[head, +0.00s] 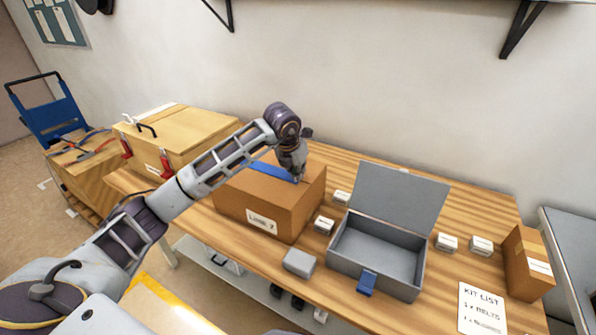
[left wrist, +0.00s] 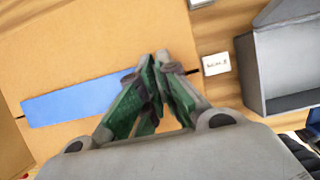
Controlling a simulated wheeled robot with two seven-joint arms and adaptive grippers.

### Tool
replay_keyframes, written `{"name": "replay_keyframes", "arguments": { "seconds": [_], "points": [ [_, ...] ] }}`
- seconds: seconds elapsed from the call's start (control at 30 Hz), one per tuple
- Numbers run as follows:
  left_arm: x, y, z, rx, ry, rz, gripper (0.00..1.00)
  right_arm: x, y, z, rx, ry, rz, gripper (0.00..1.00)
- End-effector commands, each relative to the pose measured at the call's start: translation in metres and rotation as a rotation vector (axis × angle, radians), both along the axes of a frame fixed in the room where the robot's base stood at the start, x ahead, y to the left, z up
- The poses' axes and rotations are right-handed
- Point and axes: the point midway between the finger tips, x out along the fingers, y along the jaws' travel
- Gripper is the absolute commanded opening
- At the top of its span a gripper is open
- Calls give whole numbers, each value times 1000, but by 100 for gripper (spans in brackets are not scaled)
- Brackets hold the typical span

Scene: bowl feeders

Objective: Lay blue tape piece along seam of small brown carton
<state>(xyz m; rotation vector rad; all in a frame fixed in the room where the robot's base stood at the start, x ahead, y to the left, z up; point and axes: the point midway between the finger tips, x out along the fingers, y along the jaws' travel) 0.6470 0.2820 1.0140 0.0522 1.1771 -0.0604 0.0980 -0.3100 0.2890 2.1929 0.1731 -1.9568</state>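The brown carton (head: 262,200) with a "LINE 7" label stands on the wooden table, under my left gripper. The blue tape piece (head: 272,172) lies across its top, and in the left wrist view the tape (left wrist: 75,96) runs in line with the dark seam (left wrist: 192,72). My left gripper (head: 298,178) points down at the carton top, at the right end of the tape. In the left wrist view its green fingers (left wrist: 158,62) come together at the tips. They hide the tape's end, so I cannot tell whether they pinch it. My right gripper is out of view.
An open grey box (head: 378,255) with its lid up stands right of the carton. Small white boxes (head: 446,242) lie around it. A smaller brown box (head: 528,265) and a kit list (head: 482,308) are at the right. A wooden crate (head: 178,140) stands at the left.

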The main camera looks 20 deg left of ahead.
Motion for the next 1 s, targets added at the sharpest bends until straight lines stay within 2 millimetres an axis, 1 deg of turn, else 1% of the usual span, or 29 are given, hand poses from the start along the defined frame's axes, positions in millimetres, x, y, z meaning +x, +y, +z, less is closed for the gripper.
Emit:
{"name": "replay_keyframes", "arguments": {
  "seconds": [0.13, 0.2, 0.37, 0.6, 0.7, 1.0],
  "points": [
    [0, 0, 0, 0, 0, 0, 0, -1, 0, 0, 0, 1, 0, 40],
    [0, 0, 0, 0, 0, 0, 10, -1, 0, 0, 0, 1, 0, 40],
    [0, 0, 0, 0, 0, 0, 30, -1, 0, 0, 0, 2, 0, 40],
    [0, 0, 0, 0, 0, 0, 30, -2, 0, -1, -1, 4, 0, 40],
    [0, 0, 0, 0, 0, 0, 30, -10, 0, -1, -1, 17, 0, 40],
    [0, 0, 6, -1, 1, 1, 30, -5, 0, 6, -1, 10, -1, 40]
  ]
}}
